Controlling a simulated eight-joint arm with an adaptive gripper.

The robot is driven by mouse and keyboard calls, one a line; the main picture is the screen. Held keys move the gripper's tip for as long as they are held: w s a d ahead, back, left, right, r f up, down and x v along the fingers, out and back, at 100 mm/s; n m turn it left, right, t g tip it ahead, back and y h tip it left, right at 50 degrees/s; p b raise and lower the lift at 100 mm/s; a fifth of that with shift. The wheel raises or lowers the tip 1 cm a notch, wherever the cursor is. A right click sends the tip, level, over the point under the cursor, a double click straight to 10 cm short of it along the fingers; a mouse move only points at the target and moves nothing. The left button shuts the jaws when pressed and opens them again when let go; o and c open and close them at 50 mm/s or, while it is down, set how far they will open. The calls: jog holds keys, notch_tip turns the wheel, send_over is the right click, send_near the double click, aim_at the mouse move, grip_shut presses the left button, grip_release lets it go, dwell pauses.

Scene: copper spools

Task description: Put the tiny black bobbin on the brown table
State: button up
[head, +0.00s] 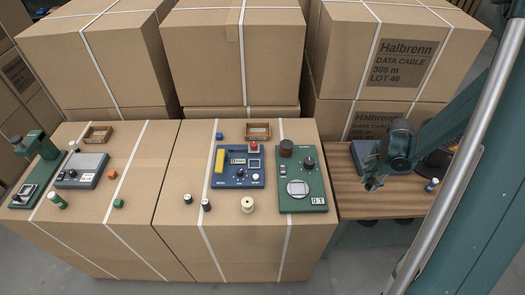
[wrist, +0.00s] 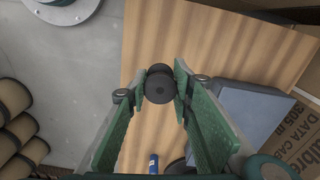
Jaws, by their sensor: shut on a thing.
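The tiny black bobbin (wrist: 160,88) is between the fingertips of my gripper (wrist: 160,82) in the wrist view, with its round end facing the camera. My gripper is shut on it. In the head view my gripper (head: 371,184) is over the brown table (head: 385,207) at the right, and I cannot clearly make out the bobbin there. The table's wood top (wrist: 225,45) also lies behind the bobbin in the wrist view. I cannot tell whether the bobbin touches the table.
A grey-blue box (head: 361,153) stands on the table's back left. A small blue-and-white item (head: 431,185) is at its right, near a dark round thing partly behind my arm. Two small dark bobbins (head: 206,204) and a cream spool (head: 248,204) stand on the middle carton. The table's front is clear.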

jog(key=shift+r, duration=0.1)
notch_tip(320, 180, up, 23)
jog(key=n+p, duration=0.3)
jog(key=p, duration=0.2)
send_over(269, 208)
notch_tip(269, 208, down, 5)
jog(key=shift+r, duration=0.1)
dwell(1.3)
dwell(0.5)
jog(key=shift+f+b, duration=1)
jog(key=shift+f, duration=1.95)
jog(key=shift+f, duration=0.15)
